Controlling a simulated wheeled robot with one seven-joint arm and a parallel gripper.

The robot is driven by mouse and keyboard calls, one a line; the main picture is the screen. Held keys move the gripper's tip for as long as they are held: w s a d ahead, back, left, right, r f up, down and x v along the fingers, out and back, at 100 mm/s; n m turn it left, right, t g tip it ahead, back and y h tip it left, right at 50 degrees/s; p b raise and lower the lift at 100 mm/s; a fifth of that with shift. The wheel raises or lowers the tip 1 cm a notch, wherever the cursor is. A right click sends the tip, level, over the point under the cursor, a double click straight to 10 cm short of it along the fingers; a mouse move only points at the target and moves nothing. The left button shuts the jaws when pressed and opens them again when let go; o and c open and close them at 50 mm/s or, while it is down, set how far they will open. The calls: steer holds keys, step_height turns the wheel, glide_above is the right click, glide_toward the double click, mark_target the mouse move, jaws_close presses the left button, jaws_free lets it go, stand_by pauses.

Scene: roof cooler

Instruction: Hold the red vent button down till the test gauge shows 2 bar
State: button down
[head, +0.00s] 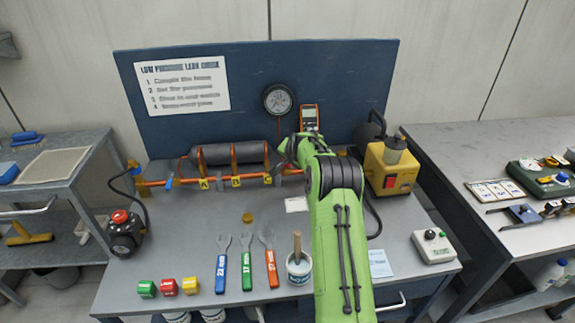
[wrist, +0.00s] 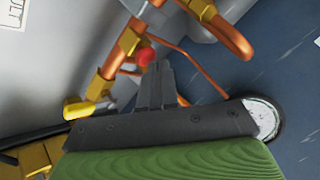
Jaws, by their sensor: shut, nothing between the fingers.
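The red vent button (wrist: 145,57) is a small red knob on the copper and brass pipework in the wrist view. My gripper (wrist: 159,66) is shut and empty, its tips right beside the button. I cannot tell whether they touch it or press it in. In the head view the button is hidden behind my green arm, which reaches to the right end of the grey cylinder (head: 230,154). A round black dial gauge (head: 278,99) hangs on the blue back panel; its reading is too small to tell. A round pale-faced dial (wrist: 266,118) shows partly behind my gripper in the wrist view.
An orange-cased meter (head: 310,115) is beside the gauge. A yellow pump unit (head: 390,170) stands right of my arm, a black red-topped device (head: 124,232) at left. Spanners (head: 246,265), coloured blocks (head: 168,286) and a brush pot (head: 299,268) lie in front. A button box (head: 433,246) is at right.

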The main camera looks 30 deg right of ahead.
mark_target(289, 166)
steer(key=shift+f+b, duration=0.3)
steer(key=shift+f, duration=0.2)
stand_by(1.2)
stand_by(2.3)
steer(key=shift+r+p, duration=0.65)
steer(key=shift+r, duration=0.35)
steer(key=shift+r, duration=0.15)
steer(key=shift+r+p, duration=1.7)
steer(key=shift+r, duration=0.7)
stand_by(0.4)
